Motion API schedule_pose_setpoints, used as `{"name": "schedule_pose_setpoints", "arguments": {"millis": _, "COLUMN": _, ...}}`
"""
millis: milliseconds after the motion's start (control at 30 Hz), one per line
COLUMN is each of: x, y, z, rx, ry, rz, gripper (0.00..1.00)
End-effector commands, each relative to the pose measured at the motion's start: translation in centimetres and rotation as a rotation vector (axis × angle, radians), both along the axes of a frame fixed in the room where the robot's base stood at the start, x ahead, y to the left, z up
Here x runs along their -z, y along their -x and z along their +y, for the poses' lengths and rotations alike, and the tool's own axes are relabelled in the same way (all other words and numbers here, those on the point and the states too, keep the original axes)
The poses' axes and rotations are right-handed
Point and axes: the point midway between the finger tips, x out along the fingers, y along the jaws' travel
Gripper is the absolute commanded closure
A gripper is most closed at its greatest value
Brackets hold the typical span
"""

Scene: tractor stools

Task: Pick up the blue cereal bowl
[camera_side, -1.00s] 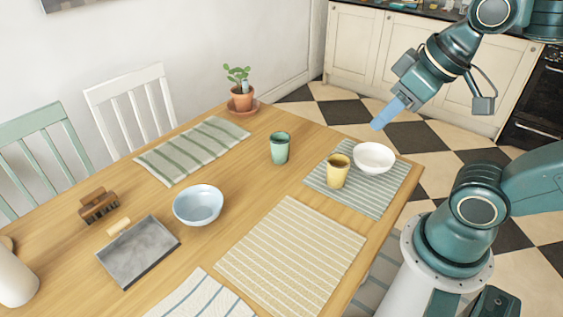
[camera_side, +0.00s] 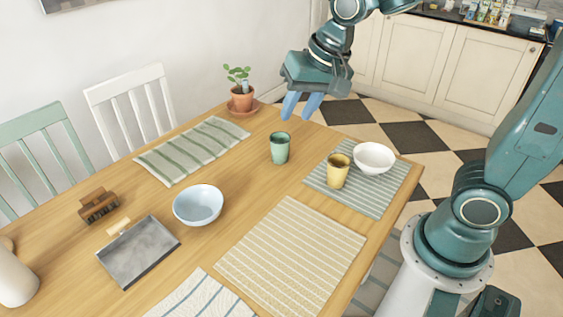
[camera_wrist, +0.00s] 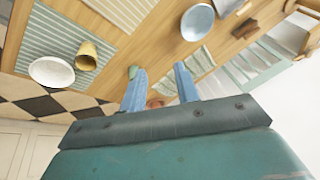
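The blue cereal bowl (camera_side: 198,205) stands upright and empty on the wooden table, left of the middle in the side view. In the wrist view the bowl (camera_wrist: 197,22) shows at the top, beyond my fingertips. My gripper (camera_side: 300,108) is in the air over the far end of the table, above and to the right of the bowl and well apart from it. Its two blue fingers are spread with a gap between them, and they hold nothing. In the wrist view my gripper (camera_wrist: 160,82) also shows open.
A green cup (camera_side: 280,148) stands between my gripper and the bowl. A yellow cup (camera_side: 338,171) and white bowl (camera_side: 374,157) sit on a striped mat. A potted plant (camera_side: 241,97) is at the back. A grey tray (camera_side: 138,251) and brown brush (camera_side: 98,205) lie left of the bowl.

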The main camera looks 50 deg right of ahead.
Motion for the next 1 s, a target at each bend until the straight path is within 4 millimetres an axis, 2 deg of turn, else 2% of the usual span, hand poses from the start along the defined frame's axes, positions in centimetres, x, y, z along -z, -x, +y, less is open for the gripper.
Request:
{"name": "schedule_pose_setpoints", "arguments": {"millis": 100, "x": 1.6, "y": -2.4, "z": 1.0, "rx": 0.072, "ry": -0.036, "rz": 0.027, "gripper": 0.69}}
{"name": "schedule_pose_setpoints", "arguments": {"millis": 367, "x": 5.7, "y": -7.0, "z": 3.2, "rx": 0.240, "ry": -0.110, "rz": 0.079, "gripper": 0.69}}
{"name": "schedule_pose_setpoints", "arguments": {"millis": 600, "x": 10.5, "y": -10.6, "z": 5.5, "rx": 0.399, "ry": -0.170, "rz": 0.129, "gripper": 0.69}}
{"name": "schedule_pose_setpoints", "arguments": {"millis": 800, "x": 14.7, "y": -12.8, "z": 7.2, "rx": 0.522, "ry": -0.211, "rz": 0.164, "gripper": 0.69}}
{"name": "schedule_pose_setpoints", "arguments": {"millis": 1000, "x": 17.1, "y": -13.8, "z": 8.2, "rx": 0.592, "ry": -0.235, "rz": 0.183, "gripper": 0.69}}
